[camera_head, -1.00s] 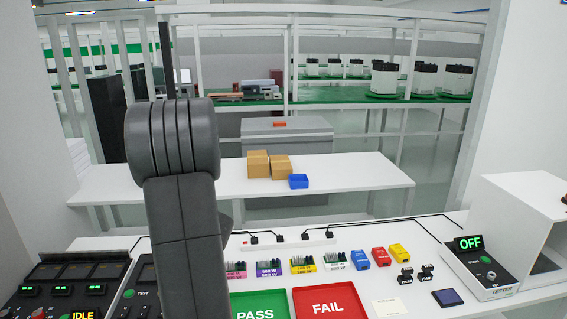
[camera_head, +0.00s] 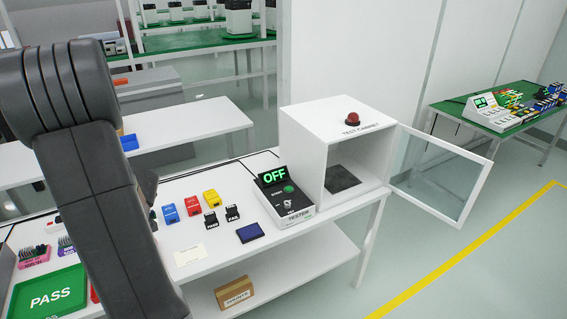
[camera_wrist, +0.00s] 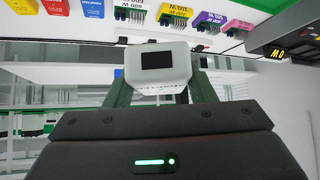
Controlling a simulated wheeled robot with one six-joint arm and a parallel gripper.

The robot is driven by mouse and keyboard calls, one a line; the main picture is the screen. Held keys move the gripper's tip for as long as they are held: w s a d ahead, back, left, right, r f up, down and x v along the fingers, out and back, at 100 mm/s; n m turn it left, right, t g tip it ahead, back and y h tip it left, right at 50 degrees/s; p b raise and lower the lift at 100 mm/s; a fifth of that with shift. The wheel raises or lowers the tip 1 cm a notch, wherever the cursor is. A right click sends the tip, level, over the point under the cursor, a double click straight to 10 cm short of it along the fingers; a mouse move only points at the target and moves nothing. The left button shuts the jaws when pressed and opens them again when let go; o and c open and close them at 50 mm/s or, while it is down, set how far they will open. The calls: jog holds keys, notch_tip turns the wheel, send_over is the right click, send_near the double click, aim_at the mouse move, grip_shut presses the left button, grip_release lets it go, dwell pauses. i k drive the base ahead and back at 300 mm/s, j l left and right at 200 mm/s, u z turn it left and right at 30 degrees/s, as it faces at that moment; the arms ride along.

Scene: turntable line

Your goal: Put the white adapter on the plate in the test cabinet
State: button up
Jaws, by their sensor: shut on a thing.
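The white adapter (camera_wrist: 157,68), a small white block with a dark screen, is held between the fingers of my gripper (camera_wrist: 160,92) in the wrist view. My gripper is shut on it. In the head view my arm covers the left side and hides the gripper and the adapter. The test cabinet (camera_head: 306,140) is a white box at the right end of the table, with a red button on top. Its glass door (camera_head: 441,175) stands wide open to the right. A dark plate (camera_head: 342,179) lies on the cabinet floor, and nothing shows on it.
The tester (camera_head: 286,205), showing OFF, stands just left of the cabinet. A green PASS tray (camera_head: 70,280) is at the lower left. Open floor lies to the right.

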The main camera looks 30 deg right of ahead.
aim_at(337, 178)
jog(key=k+l, duration=0.1)
jog(key=l, duration=0.4)
jog(key=k+l+z, duration=0.1)
jog(key=l, duration=0.4)
jog(key=k+l, duration=0.15)
jog(key=l, duration=0.4)
jog(key=k+l+z, duration=0.1)
jog(key=l, duration=0.4)
